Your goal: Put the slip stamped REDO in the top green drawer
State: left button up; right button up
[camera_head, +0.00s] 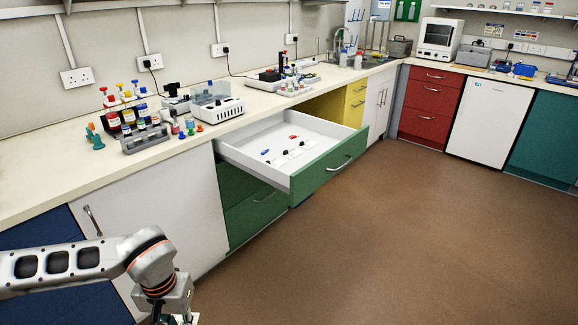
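The top green drawer (335,162) is pulled well out, and its white inside shows. In it lie a small red item (293,137), a small blue item (265,151) and several small white-and-black pieces (287,153). They are too small to read, so I cannot tell whether any is the slip stamped REDO. I cannot pick out that slip elsewhere. My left gripper (178,319) is at the bottom edge, low in front of the white cupboard and apart from the drawer. Its fingers are mostly cut off. My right gripper is not in view.
The open drawer juts out over the brown floor (400,230), which is clear to the right. The worktop (60,178) holds bottle racks (145,138), a white bench device (217,105) and a tray of small bottles (295,87). Closed green drawers (255,215) sit below.

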aim_at(312, 159)
jog(key=i+z, duration=0.1)
jog(key=i, duration=0.5)
jog(key=i+j, duration=0.15)
jog(key=i, duration=0.5)
jog(key=l+z, duration=0.05)
